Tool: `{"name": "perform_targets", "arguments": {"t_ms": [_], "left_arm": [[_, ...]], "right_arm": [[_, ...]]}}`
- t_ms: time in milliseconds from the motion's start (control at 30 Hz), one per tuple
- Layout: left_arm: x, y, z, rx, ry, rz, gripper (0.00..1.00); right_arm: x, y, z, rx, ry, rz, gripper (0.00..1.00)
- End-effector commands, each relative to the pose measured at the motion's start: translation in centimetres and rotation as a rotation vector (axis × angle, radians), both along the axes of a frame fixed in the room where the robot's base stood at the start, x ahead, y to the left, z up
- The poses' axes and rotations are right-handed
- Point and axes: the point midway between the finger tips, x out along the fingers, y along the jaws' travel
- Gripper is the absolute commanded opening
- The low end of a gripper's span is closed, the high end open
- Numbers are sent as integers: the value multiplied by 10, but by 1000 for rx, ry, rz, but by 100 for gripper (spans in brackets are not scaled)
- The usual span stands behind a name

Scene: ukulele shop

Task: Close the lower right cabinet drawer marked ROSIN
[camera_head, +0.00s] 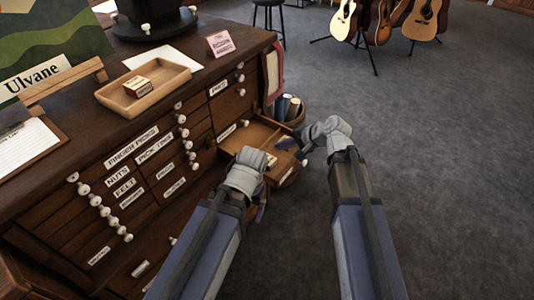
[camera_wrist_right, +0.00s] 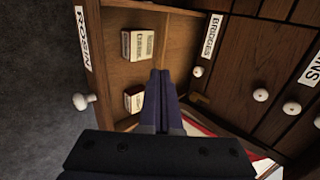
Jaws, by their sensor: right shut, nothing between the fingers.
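The ROSIN drawer (camera_head: 240,150) is pulled out at the cabinet's lower right in the head view. In the right wrist view its front carries the ROSIN label (camera_wrist_right: 83,38) and a white knob (camera_wrist_right: 83,101). Two small boxes (camera_wrist_right: 138,45) (camera_wrist_right: 134,99) lie inside. My right gripper (camera_head: 287,143) is shut and empty, its blue fingers (camera_wrist_right: 160,80) over the open drawer, behind its front panel; contact is unclear. My left gripper (camera_head: 261,212) is left of the drawer front, low by the cabinet; its jaws are mostly hidden by its wrist.
The wooden cabinet (camera_head: 60,205) has several other labelled drawers, including BRIDGES (camera_wrist_right: 211,35). A tray (camera_head: 165,83) with a small box sits on top. A round bin (camera_head: 295,113) with rolls stands behind the drawer. Guitars (camera_head: 380,22) stand far back; the right-hand floor is clear.

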Motion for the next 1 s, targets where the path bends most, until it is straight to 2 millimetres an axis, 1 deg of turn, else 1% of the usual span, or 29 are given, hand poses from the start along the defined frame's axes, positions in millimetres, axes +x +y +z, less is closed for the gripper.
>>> {"name": "perform_targets", "arguments": {"t_ms": [33, 167, 267, 367, 500, 700, 833, 1000], "left_arm": [[-3, -2, -5, -9, 5, 17, 89], [-4, -3, -4, -16, 9, 33, 89], [-4, -3, -7, -16, 8, 31, 89], [-4, -3, -17, -15, 7, 30, 89], [-4, -3, -36, -15, 7, 30, 89], [-4, -3, -57, -15, 7, 29, 89], [-4, -3, -67, -14, 6, 29, 89], [-4, -3, -72, -14, 6, 29, 89]], "right_arm": [[2, -2, -3, 9, -1, -10, 0], [4, -2, -1, 19, -1, -17, 0], [5, 0, -5, 17, -1, -17, 0], [10, 6, -15, 16, -1, -15, 0], [21, 21, -33, 16, -1, -13, 0], [36, 41, -55, 15, -1, -14, 0], [42, 50, -64, 15, -2, -13, 0], [46, 56, -69, 15, -1, -15, 0]]}}
